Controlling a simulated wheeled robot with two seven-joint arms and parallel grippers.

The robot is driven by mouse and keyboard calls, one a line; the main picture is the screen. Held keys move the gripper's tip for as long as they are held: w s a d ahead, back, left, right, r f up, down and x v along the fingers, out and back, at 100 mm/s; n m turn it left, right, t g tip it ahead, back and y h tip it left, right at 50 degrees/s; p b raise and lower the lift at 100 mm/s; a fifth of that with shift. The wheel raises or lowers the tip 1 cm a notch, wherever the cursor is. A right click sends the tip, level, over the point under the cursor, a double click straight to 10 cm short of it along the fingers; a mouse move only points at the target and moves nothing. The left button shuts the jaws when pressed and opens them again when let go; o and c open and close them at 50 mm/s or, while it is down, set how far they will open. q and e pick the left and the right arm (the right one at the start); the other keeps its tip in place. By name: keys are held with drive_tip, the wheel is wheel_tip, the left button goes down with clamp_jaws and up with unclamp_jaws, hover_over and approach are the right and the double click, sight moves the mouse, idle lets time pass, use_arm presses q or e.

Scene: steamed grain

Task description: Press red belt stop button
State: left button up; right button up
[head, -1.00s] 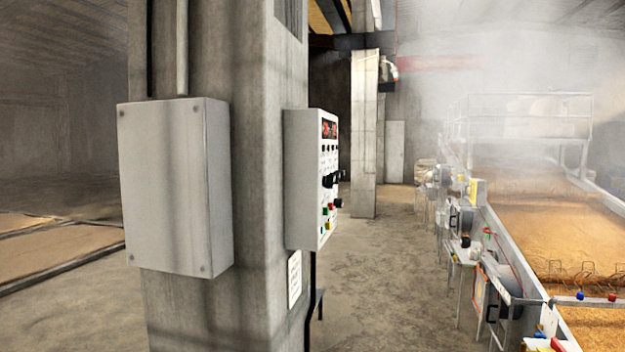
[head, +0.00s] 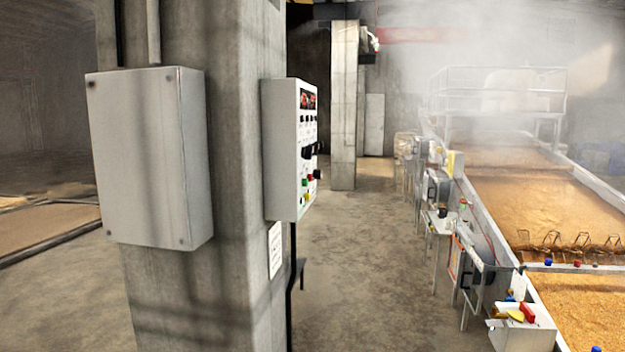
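A white control panel (head: 284,150) is fixed to the right side of a concrete column and is seen at a steep angle. Its face carries red displays (head: 308,99), dark knobs (head: 309,152), a green button (head: 305,183), a small dark red knob or button (head: 317,174) and a yellow part (head: 307,197). The labels are too small to read, so I cannot tell which is the belt stop button. Another red part (head: 528,312) sits on a small box by the near end of the grain belt. Neither of my grippers is in view.
The concrete column (head: 240,290) with a grey box (head: 150,160) stands at left. The long grain bed (head: 540,205) runs along the right, with machines (head: 436,190) on its near side. Bare floor (head: 370,270) lies open between them. Steam hangs at the back.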

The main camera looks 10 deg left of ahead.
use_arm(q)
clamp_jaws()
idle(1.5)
